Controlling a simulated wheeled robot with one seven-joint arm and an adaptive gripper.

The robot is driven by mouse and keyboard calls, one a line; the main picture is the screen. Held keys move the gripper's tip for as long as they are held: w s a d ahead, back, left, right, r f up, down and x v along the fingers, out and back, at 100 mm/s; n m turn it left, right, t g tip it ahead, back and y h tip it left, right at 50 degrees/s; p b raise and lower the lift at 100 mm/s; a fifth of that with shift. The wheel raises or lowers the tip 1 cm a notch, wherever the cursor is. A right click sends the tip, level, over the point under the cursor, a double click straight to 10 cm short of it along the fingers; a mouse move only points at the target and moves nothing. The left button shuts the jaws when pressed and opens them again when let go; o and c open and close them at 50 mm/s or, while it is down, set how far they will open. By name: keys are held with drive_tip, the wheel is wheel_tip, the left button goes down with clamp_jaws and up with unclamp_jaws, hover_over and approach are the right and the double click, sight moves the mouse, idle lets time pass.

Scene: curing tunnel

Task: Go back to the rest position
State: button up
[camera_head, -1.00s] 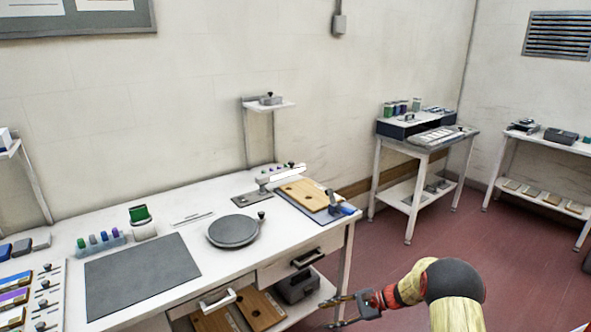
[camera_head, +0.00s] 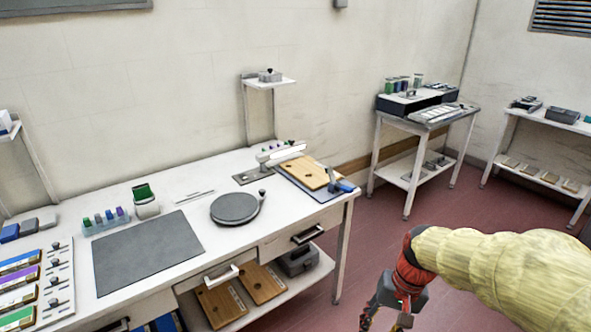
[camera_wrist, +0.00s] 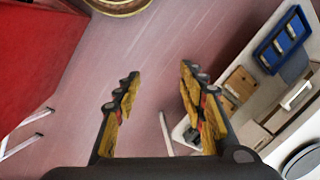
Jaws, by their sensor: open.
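My gripper (camera_wrist: 158,95) is open and empty in the wrist view, with its two yellow-and-black fingers apart over the red floor. In the head view my gripper (camera_head: 385,312) hangs at the bottom edge, right of the white workbench (camera_head: 185,245) and clear of it. Its fingertips are partly cut off by the frame there. My yellow-sleeved arm comes in from the right.
The bench holds a dark mat (camera_head: 147,252), a round dark plate (camera_head: 234,208) and a wooden board (camera_head: 305,172). Its lower shelf holds wooden boards (camera_head: 262,284) and a grey box (camera_head: 298,260). A side table (camera_head: 400,122) stands behind. Red floor (camera_head: 390,222) lies open between.

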drive_tip(key=s+r+n+t+h+p, duration=0.2)
drive_tip(key=s+r+t, duration=0.3)
drive_tip(key=s+r, duration=0.7)
wheel_tip(320, 180, up, 4)
drive_tip(key=shift+a+n+t+p, duration=0.15)
drive_tip(key=shift+n+t+p, duration=0.15)
drive_tip(key=shift+n+p, duration=0.1)
idle(0.8)
